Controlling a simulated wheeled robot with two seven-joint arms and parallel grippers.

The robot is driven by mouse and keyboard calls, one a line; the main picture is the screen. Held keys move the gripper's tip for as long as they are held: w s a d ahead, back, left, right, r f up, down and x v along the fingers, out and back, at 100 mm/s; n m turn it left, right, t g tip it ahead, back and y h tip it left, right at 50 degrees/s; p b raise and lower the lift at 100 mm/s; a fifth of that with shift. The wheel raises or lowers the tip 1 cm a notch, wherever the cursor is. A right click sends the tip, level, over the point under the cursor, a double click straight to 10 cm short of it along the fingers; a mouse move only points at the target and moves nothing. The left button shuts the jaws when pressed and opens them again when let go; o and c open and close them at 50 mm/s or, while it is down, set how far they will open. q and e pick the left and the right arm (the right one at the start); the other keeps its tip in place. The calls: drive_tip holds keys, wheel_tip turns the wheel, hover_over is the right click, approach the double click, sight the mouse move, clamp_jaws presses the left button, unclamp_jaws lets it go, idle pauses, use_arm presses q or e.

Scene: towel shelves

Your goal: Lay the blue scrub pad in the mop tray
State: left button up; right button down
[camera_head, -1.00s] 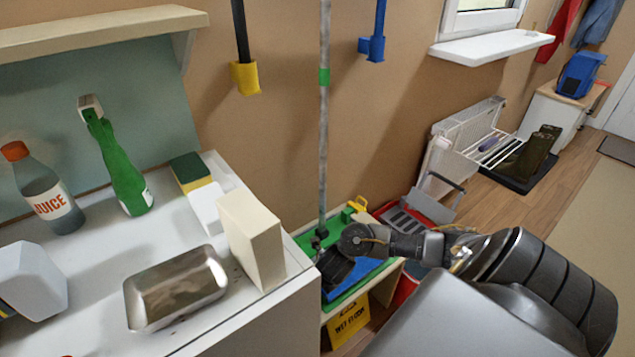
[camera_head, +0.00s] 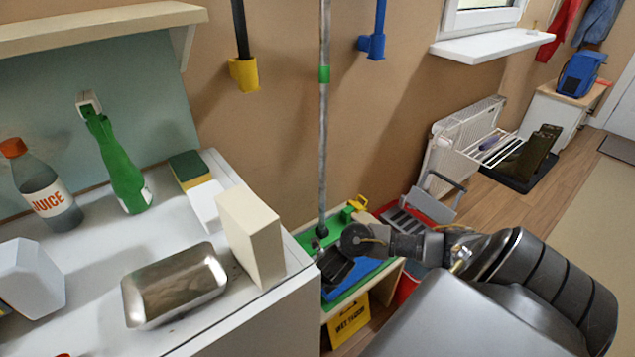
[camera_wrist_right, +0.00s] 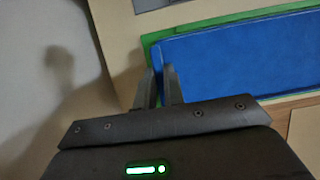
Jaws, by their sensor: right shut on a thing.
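The blue scrub pad (camera_head: 370,266) is over the green mop tray (camera_head: 340,298) on a low stand, right of the white counter. In the right wrist view the pad (camera_wrist_right: 235,55) is a wide flat blue slab, with a green tray edge (camera_wrist_right: 148,41) showing along its far and left sides. My right gripper (camera_head: 327,262) reaches in from the right. Its fingers (camera_wrist_right: 161,72) are close together at the pad's left end, shut on it. I cannot tell whether the pad touches the tray floor. My left gripper is out of view.
A grey pole (camera_head: 323,130) rises just behind the tray. A cream box (camera_head: 250,235) stands on the counter's right edge, close to my gripper. A yellow wet-floor sign (camera_head: 350,322) is below the stand. A red bucket with a grey wringer (camera_head: 432,205) stands behind.

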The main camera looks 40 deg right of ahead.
drive_tip(key=shift+f+b, duration=0.5)
drive_tip(key=shift+f, duration=0.05)
idle(0.4)
drive_tip(key=c, duration=1.4)
unclamp_jaws()
drive_tip(key=p+v, duration=0.5)
drive_tip(key=v, duration=0.4)
drive_tip(key=shift+r+p, duration=0.35)
drive_tip(key=shift+p, duration=0.05)
drive_tip(key=shift+s+r+p, duration=0.3)
drive_tip(key=shift+r, duration=0.25)
